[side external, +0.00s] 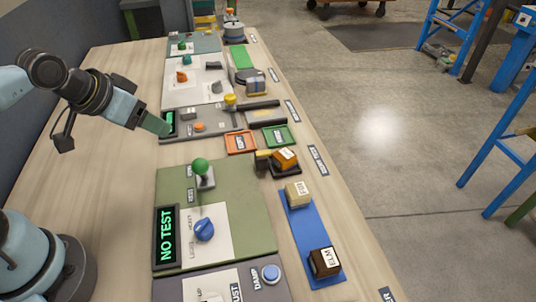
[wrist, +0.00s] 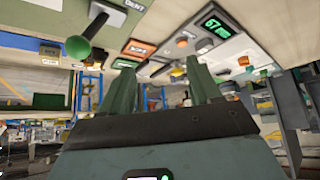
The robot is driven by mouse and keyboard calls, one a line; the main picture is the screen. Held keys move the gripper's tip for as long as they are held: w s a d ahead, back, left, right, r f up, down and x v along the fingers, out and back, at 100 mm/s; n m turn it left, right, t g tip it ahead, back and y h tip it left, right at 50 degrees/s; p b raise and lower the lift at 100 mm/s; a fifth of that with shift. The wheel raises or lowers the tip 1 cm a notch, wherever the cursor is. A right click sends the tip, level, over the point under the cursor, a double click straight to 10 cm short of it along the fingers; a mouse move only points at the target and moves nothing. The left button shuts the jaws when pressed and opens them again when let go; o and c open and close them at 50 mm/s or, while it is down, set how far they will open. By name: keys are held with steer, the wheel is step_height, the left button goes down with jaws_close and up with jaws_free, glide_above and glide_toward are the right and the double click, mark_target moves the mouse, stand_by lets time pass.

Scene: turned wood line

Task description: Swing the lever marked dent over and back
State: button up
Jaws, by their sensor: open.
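A lever with a green ball knob (side external: 201,166) stands on the green panel (side external: 240,195) in the side view. Small dark labels lie to its left, too small to read. In the wrist view the green knob (wrist: 77,47) shows at the upper left on its dark stem, with a partly cut-off label above it. My gripper (side external: 158,126) is up and left of the lever in the side view, near the grey panel's small display. It is apart from the lever. In the wrist view my gripper (wrist: 160,88) has its two green fingers spread, with nothing between them.
The green panel also carries a NO TEST display (side external: 166,237) and a blue knob (side external: 204,229). An orange tray (side external: 228,143) and a green tray (side external: 290,135) lie beyond it. Wooden blocks stand on a blue strip (side external: 308,240) to the right. The left tabletop is bare.

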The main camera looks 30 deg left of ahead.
steer(key=shift+d, duration=0.2)
steer(key=shift+c, duration=1.2)
steer(key=d+m+g, duration=0.1)
steer(key=d, duration=0.1)
steer(key=d+r+m, duration=0.1)
steer(key=d, duration=0.1)
steer(key=d+g, duration=0.1)
steer(key=d, duration=0.1)
steer(key=shift+d+r+m+g, duration=0.2)
steer(key=shift+r+m+g, duration=0.1)
steer(key=shift+r+m, duration=0.1)
jaws_close()
steer(key=s+d+r+m+g+y, duration=0.1)
steer(key=s+d+r+m, duration=0.1)
steer(key=d, duration=0.4)
steer(key=s+d+r+m+g+y, duration=0.1)
steer(key=s+d+r+m+y, duration=0.1)
steer(key=d, duration=0.5)
steer(key=shift+s+g, duration=0.3)
steer(key=shift+s, duration=0.1)
steer(key=shift+d+m, duration=0.1)
steer(key=shift+m, duration=0.2)
